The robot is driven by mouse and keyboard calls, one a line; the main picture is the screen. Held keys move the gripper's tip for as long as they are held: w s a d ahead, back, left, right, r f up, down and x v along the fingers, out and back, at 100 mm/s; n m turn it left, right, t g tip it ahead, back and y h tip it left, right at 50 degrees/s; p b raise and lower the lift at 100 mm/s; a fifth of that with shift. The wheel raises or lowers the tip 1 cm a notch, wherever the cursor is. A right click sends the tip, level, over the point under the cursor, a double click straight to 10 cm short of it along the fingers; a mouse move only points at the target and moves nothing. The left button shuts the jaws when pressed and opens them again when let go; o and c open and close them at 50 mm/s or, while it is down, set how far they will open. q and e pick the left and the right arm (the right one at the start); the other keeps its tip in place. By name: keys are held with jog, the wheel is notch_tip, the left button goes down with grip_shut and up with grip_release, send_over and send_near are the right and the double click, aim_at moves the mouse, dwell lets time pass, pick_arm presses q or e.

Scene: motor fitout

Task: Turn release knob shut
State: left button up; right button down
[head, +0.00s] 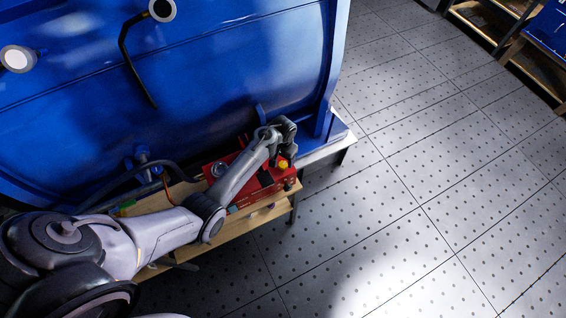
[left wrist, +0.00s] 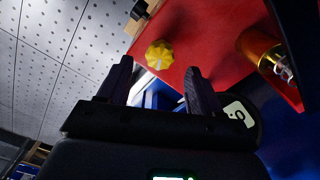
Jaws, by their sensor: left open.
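A yellow ribbed knob (head: 283,163) sits on the red box (head: 240,200) near its right end. The knob (left wrist: 159,55) also shows in the left wrist view, ahead of my fingertips and roughly between them, against the red face. My left gripper (head: 283,136) is just above the knob in the head view. Its two dark fingers (left wrist: 159,68) are spread apart with nothing between them; a gap to the knob appears to remain. My forearm hides part of the red box. My right gripper is not in view.
The red box stands on a wooden bench (head: 235,225) in front of a large blue metal body (head: 200,75). A gold cylinder (left wrist: 258,47) is right of the knob in the left wrist view. The dotted floor (head: 430,180) at right is clear.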

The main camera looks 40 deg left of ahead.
aim_at(283, 164)
pick_arm(q)
jog(key=shift+f, duration=1.9)
jog(key=c, duration=1.1)
jog(key=shift+o, duration=0.2)
